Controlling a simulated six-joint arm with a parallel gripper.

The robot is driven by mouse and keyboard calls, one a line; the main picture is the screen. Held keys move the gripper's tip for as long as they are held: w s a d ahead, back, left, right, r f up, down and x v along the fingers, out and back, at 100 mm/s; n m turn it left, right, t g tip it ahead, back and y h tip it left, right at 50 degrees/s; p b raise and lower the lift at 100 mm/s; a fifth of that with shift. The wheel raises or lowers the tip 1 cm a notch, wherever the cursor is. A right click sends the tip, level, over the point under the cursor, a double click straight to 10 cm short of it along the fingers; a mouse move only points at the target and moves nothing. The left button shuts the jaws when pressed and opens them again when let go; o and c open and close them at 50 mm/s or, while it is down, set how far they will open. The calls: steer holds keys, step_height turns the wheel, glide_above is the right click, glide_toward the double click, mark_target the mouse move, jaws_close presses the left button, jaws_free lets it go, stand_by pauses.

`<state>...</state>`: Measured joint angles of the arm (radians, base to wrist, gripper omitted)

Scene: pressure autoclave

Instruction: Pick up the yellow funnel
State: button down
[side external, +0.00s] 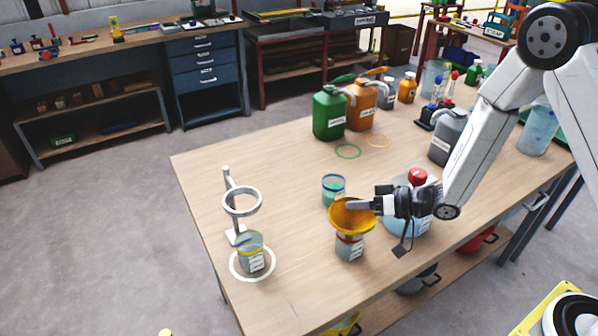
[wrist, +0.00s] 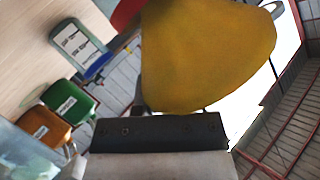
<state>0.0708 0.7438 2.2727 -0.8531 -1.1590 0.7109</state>
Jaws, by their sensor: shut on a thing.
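The yellow funnel (side external: 352,221) is at the front middle of the table in the side view, directly above a grey labelled container (side external: 349,246). I cannot tell whether the funnel still touches that container. My gripper (side external: 362,205) reaches in from the right and is shut on the funnel's rim. In the wrist view the yellow funnel (wrist: 205,55) fills the upper middle, close beyond the dark gripper body (wrist: 160,132). The fingertips are mostly hidden there.
A ring stand (side external: 241,203) and a grey cup (side external: 251,258) in a white circle stand to the left. A teal-banded beaker (side external: 333,188) is just behind the funnel. A large red-capped vessel (side external: 424,221) is close by the gripper. Green (side external: 329,115) and orange (side external: 361,108) jugs stand further back.

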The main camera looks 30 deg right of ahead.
steer(key=shift+r, duration=4.1)
